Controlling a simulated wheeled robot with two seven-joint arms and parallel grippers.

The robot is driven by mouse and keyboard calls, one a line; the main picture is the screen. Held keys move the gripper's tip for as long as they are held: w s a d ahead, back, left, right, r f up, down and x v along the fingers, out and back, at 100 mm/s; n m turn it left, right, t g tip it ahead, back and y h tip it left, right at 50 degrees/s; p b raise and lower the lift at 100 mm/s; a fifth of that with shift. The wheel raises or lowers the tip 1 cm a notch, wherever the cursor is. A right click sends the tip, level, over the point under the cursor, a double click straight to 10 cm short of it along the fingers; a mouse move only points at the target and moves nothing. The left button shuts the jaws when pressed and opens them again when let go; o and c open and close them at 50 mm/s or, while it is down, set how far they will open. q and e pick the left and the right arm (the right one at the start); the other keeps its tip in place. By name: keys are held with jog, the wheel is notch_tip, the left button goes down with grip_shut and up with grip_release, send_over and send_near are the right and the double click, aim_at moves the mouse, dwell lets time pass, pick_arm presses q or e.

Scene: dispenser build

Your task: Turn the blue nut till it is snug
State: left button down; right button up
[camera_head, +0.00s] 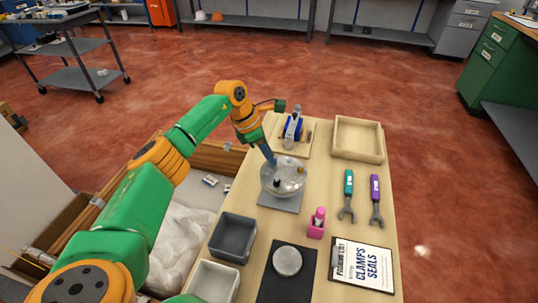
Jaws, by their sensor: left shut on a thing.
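My left gripper (268,155) reaches down from the upper left to the round, pale metal plate (291,182). A slanted blue-grey piece at its tip ends at the plate's far left edge. I cannot tell whether this is the fingers or a held tool. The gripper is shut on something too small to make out. The plate carries a few small knobs, one dark and one brass-coloured, and sits over a grey base (280,203). I cannot make out the blue nut, which may be hidden at the tip. My right gripper is not in view.
A green wrench (348,184) and a purple wrench (375,188) lie right of the plate. A pink bottle (317,228), a grey bin (232,238), and a disc (287,261) on a black mat stand nearer. A wooden tray (357,120) and a blue-white device (293,130) are behind.

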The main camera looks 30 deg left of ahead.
pick_arm(q)
jog(key=c, duration=0.8)
grip_release()
jog(key=v, duration=0.7)
jog(key=shift+b, duration=0.4)
